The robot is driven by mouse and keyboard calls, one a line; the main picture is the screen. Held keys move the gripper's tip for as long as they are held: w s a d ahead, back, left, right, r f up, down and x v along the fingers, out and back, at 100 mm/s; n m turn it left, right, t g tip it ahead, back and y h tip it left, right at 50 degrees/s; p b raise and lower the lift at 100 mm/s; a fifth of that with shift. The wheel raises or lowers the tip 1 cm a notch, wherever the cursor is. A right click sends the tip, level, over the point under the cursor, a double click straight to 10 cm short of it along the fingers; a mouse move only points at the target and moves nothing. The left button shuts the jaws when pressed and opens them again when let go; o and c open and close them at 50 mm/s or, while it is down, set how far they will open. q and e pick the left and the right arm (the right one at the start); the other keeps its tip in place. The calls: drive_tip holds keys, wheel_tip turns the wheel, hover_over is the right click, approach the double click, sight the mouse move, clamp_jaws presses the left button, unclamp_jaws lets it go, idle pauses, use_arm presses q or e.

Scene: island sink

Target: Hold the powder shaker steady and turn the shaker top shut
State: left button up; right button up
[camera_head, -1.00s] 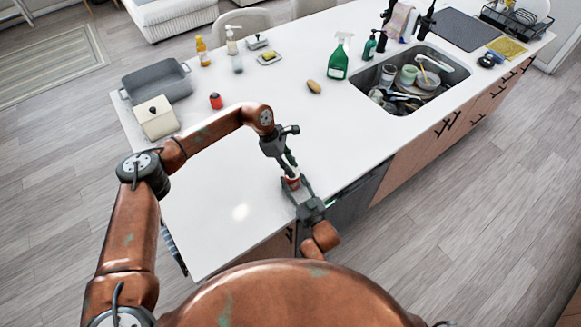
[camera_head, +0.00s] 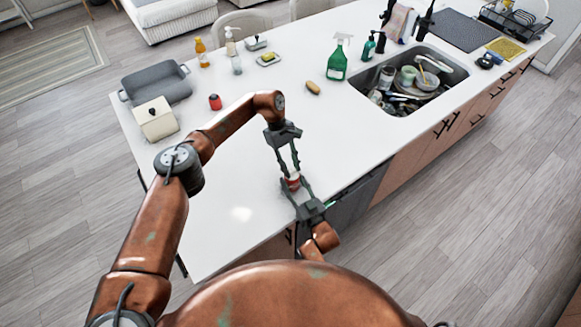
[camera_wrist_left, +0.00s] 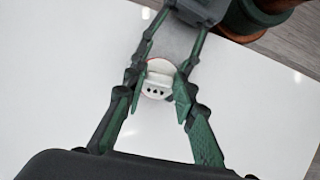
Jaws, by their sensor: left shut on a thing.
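The powder shaker (camera_head: 292,184) is a small red container standing upright near the front edge of the white counter, mostly covered by fingers. Its shaker top (camera_wrist_left: 157,84) is white with a few dark holes and faces the left wrist camera. My left gripper (camera_head: 291,172) reaches in from above and is shut on the shaker top, one finger on each side. My right gripper (camera_head: 292,188) comes from the front edge, lower down, with its fingers around the shaker body. It also shows at the top of the left wrist view (camera_wrist_left: 164,68).
The counter (camera_head: 225,175) is clear around the shaker. A potato-like item (camera_head: 313,87), green spray bottle (camera_head: 338,60) and full sink (camera_head: 410,85) lie farther back.

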use_arm(q)
drive_tip(key=shift+w, duration=0.1)
idle(0.4)
drive_tip(key=o, duration=1.2)
drive_tip(key=shift+c, duration=0.2)
drive_tip(key=v, duration=1.2)
drive_tip(key=shift+d, duration=0.1)
use_arm(e)
drive_tip(key=o, duration=1.4)
drive_tip(key=shift+c, duration=0.2)
drive_tip(key=shift+s, duration=0.1)
